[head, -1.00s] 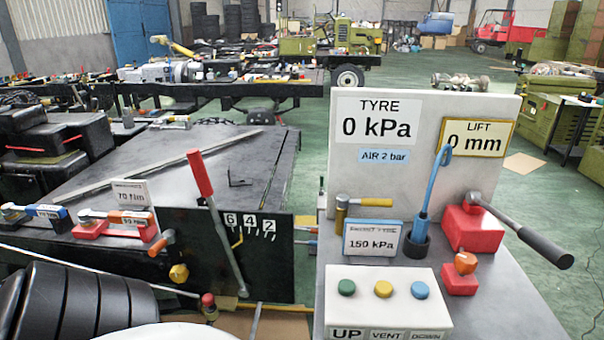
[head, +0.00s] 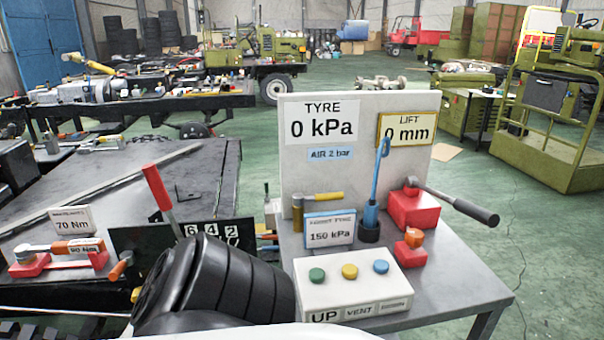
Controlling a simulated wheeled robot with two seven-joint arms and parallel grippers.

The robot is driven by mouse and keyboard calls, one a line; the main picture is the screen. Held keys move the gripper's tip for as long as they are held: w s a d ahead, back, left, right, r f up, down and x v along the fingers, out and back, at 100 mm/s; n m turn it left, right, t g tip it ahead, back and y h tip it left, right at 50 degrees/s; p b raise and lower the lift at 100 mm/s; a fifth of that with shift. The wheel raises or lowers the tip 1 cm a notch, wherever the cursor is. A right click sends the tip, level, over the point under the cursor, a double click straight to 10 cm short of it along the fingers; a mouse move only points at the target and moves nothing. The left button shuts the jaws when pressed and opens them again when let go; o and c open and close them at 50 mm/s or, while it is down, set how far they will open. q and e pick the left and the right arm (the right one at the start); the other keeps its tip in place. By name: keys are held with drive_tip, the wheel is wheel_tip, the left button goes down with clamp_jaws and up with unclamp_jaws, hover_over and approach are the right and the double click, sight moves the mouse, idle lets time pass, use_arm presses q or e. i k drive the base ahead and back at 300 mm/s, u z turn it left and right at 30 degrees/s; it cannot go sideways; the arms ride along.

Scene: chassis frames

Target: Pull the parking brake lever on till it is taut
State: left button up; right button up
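The parking brake lever has a red grip (head: 157,188) and leans up and to the left. Its grey lower shaft is mostly hidden behind a black ribbed part that looks like my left arm. A black plate with white numbers 6, 4 and 2 (head: 208,231) is right of the lever, partly covered by the same part. Neither gripper's fingers show, and nothing visible touches the red grip.
A grey bench (head: 455,285) on the right carries a display panel (head: 375,150), a button box (head: 345,290), a blue-handled tool (head: 372,190) and a red block (head: 413,210) with a black-handled lever. Torque wrenches (head: 60,250) lie at left. Green floor is open at right.

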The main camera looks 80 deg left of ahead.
sight(156, 183)
drive_tip(key=k, duration=1.1)
drive_tip(key=u, duration=0.3)
